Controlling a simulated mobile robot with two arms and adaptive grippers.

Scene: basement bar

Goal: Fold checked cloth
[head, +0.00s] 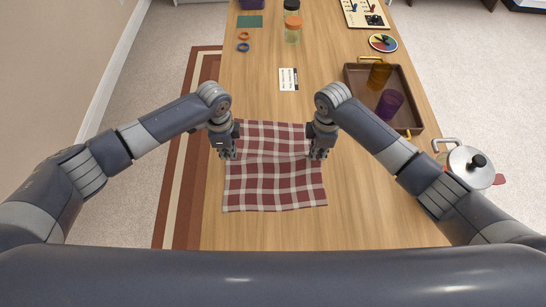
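The red and white checked cloth (274,184) lies on the wooden table in front of me, in the head view. A crease or raised line runs across it between my two grippers, and its front edge is slightly wavy. My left gripper (228,155) points down at the cloth's left edge. My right gripper (318,154) points down at its right edge, at about the same depth. The fingertips are small and partly hidden by the gripper bodies, so I cannot tell whether either one pinches the cloth.
A brown tray (411,108) with an amber cup (379,74) and a purple cup (389,104) stands on the right. A white card (288,79) lies behind the cloth. Bare table (365,200) lies right of the cloth.

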